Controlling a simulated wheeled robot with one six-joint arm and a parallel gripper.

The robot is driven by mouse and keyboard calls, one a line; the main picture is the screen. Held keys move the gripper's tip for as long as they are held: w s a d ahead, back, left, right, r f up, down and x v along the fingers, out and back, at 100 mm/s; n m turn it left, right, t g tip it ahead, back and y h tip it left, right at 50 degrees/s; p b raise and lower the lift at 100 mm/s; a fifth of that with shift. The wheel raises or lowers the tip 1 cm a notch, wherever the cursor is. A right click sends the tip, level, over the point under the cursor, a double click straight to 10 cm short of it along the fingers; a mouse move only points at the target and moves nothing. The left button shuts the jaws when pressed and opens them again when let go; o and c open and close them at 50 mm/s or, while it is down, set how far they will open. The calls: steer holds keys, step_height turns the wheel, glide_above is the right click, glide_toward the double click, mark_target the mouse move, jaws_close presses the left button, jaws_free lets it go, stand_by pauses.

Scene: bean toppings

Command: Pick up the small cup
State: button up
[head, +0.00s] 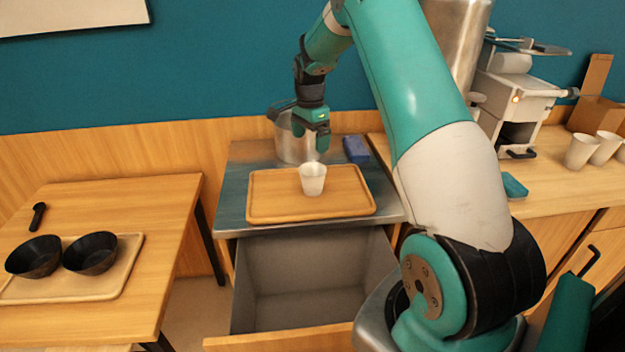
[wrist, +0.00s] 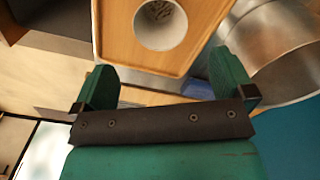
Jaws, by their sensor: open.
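The small cup (head: 312,179) is white and stands upright on a wooden tray (head: 262,207) on the steel-topped counter. In the wrist view the small cup (wrist: 160,24) is seen from above at the top, with something speckled inside it. My gripper (head: 322,143) is above the back part of the tray, a little above and behind the cup. In the wrist view my gripper (wrist: 165,80) has its two green fingers spread wide, with nothing between them. The cup lies beyond the fingertips, and they look apart from it.
A steel pot (head: 292,140) stands close behind the tray, with a blue block (head: 356,149) to its right. An open drawer (head: 310,290) juts out below the counter. Two black bowls (head: 90,254) sit on a tray on the left table. Larger cups (head: 581,151) stand at right.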

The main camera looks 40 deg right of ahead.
mark_target(313, 180)
step_height(313, 180, down, 9)
steer(key=shift+p, duration=1.05)
steer(key=shift+s+d+f+p, duration=0.15)
steer(key=shift+f+p, duration=0.5)
steer(key=shift+f, duration=0.7)
steer(key=shift+w+d+f+p, duration=0.15)
steer(key=shift+f+p, duration=0.45)
steer(key=shift+f, duration=0.75)
steer(key=shift+s, duration=0.1)
steer(key=c, duration=0.9)
step_height(313, 180, up, 20)
steer(key=b, duration=0.4)
steer(key=shift+b, duration=0.3)
